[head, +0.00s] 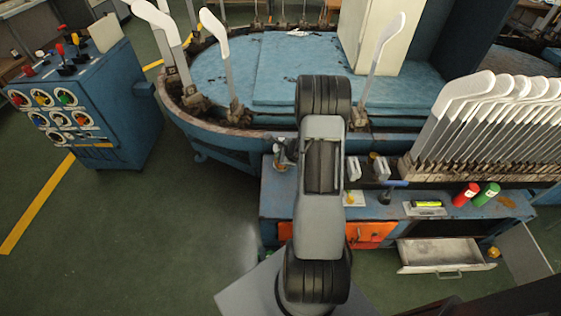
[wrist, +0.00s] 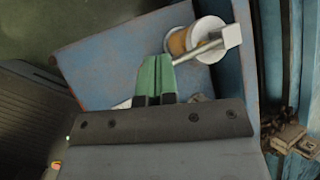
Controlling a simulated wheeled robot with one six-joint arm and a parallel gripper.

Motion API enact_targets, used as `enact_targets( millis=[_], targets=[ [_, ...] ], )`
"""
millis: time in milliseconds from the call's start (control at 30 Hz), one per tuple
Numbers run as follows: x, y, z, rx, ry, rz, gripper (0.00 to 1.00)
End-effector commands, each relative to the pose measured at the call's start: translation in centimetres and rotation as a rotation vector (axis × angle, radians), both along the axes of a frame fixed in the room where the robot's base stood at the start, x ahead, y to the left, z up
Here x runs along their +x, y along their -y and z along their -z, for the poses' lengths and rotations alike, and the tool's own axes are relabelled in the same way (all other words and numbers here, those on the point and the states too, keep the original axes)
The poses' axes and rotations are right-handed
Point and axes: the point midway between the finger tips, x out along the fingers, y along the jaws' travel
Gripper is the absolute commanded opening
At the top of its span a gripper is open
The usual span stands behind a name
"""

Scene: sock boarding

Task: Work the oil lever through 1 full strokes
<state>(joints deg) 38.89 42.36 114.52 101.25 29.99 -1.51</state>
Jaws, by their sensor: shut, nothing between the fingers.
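The oil lever (wrist: 200,50) is a thin pale metal rod with a square block at its upper right end, seen in the wrist view. It runs in front of a round white-rimmed pot (wrist: 208,32) with an orange-brown side. My gripper (wrist: 157,66) has green fingers pressed together with nothing between them. The fingertips overlap the rod's line left of the pot; whether they touch it I cannot tell. A pale strip shows left of the fingers, perhaps the rod's other part. In the head view a small fitting (head: 281,156) stands at the bench's left end; my arm hides the gripper.
An open drawer (head: 445,254) juts out at right. A blue control box (head: 85,110) stands left. The floor between is clear.

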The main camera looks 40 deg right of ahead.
Motion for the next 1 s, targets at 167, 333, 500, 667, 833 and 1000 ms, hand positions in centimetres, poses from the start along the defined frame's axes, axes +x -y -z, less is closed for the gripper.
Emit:
enact_targets(
  millis=[167,333,500,667,833,1000],
  targets=[
    [-0.02,-0.02,0.24,0.0,0.0,0.0,0.0],
    [-0.04,-0.02,0.4,0.0,0.0,0.0,0.0],
    [-0.06,-0.04,0.57,0.0,0.0,0.0,0.0],
    [-0.07,-0.05,0.73,0.0,0.0,0.0,0.0],
    [-0.09,-0.07,0.88,0.0,0.0,0.0,0.0],
    [-0.11,-0.08,1.05,0.0,0.0,0.0,0.0]
  ],
)
